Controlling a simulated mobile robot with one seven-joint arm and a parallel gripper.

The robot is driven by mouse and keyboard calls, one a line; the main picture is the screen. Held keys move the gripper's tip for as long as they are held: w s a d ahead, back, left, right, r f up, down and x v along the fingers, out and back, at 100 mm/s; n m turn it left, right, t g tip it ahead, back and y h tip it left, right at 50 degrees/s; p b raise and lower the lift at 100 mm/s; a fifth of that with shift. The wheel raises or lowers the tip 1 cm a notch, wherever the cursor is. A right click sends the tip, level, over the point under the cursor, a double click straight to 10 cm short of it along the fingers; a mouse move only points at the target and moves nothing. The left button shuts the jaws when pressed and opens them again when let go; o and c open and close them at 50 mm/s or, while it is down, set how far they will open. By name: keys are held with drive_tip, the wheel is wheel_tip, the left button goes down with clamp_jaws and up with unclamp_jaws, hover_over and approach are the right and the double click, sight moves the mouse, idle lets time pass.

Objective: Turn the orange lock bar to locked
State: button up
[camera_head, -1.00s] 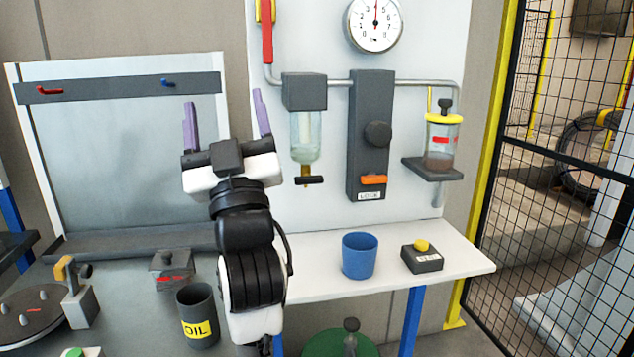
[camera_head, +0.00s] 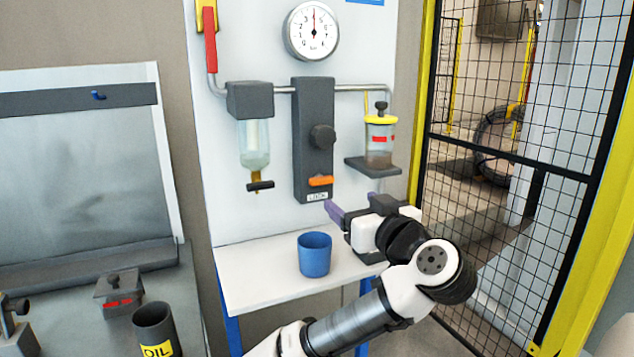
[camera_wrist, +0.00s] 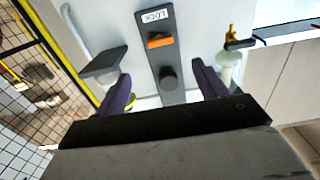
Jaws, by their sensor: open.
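The orange lock bar (camera_head: 321,181) sits near the bottom of a dark grey upright block (camera_head: 312,110) on the white panel. It lies nearly level, with a white LOCK label (camera_head: 317,197) just below it. A round dark knob (camera_head: 322,137) is above it. My gripper (camera_head: 350,207) is open and empty, to the lower right of the bar and apart from it. In the wrist view the orange bar (camera_wrist: 159,41) shows upside down beyond the purple fingers, between them in the picture. Nothing hides the bar.
A blue cup (camera_head: 314,254) stands on the white shelf (camera_head: 270,288) below the panel. A jar with a yellow lid (camera_head: 380,138) stands on a bracket to the right. A glass bowl unit (camera_head: 254,143) hangs to the left. A mesh fence (camera_head: 520,150) is at the right.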

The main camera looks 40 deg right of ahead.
sight(324, 181)
drive_tip(key=p+x, duration=0.3)
drive_tip(key=x, duration=0.9)
drive_tip(key=shift+s+f, duration=0.1)
drive_tip(key=c, duration=1)
